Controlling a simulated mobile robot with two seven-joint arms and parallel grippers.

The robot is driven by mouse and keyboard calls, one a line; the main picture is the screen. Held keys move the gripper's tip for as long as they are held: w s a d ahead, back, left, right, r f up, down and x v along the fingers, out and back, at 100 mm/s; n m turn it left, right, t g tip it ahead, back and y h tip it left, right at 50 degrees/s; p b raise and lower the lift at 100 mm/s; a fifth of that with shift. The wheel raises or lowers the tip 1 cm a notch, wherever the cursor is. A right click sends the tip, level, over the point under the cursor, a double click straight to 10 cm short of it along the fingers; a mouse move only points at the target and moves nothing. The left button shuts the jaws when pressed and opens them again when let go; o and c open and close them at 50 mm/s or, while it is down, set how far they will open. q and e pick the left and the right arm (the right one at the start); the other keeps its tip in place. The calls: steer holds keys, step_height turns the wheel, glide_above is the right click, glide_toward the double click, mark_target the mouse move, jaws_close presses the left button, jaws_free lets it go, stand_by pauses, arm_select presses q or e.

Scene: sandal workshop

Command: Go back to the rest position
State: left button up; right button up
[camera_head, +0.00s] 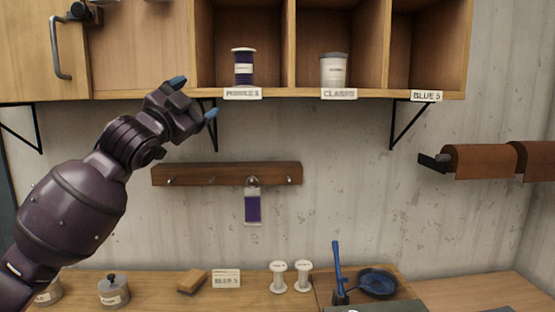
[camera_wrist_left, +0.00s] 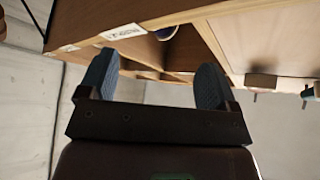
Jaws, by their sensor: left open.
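My left gripper (camera_head: 196,98) is raised in front of the wall shelf's lower left part, just left of the compartment with the purple spool. Its two blue fingertips are spread apart with nothing between them. In the left wrist view, the open fingers (camera_wrist_left: 157,85) point up toward the shelf's underside and front edge. My right gripper shows in neither view.
The wall shelf (camera_head: 300,95) holds a purple spool (camera_head: 243,68) and a white container (camera_head: 334,70); its right compartment looks empty. Below are a wooden hook rail (camera_head: 225,174), a hanging purple tag (camera_head: 253,207), and a bench (camera_head: 250,300) with white spools (camera_head: 279,277) and a blue-handled tool (camera_head: 337,268).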

arm_select(q)
steer(key=s+a+f+n+g+y, duration=0.1)
steer(key=s+a+f+n+y, duration=0.15)
steer(key=f, duration=1.15)
steer(key=s+a+f+n+y, duration=0.1)
steer(key=s+f+n, duration=0.2)
steer(key=f, duration=1)
steer(key=s+a+f+n+g+y, duration=0.1)
steer(key=s+a+f+n+y, duration=0.15)
steer(key=f, duration=1.15)
steer(key=s+a+f+n+g+y, duration=0.1)
steer(key=s+a+f+n+g, duration=0.1)
steer(key=s+f, duration=1.2)
steer(key=s+a+f+n+g+y+b, duration=0.1)
steer(key=s+a+f+n+g+y, duration=0.1)
steer(key=s+f, duration=1.1)
steer(key=a+n+g, duration=0.1)
steer(key=n+g, duration=0.1)
steer(key=shift+s+f+g+y, duration=0.3)
steer(key=shift+s+f+g, duration=0.05)
steer(key=shift+g, duration=0.05)
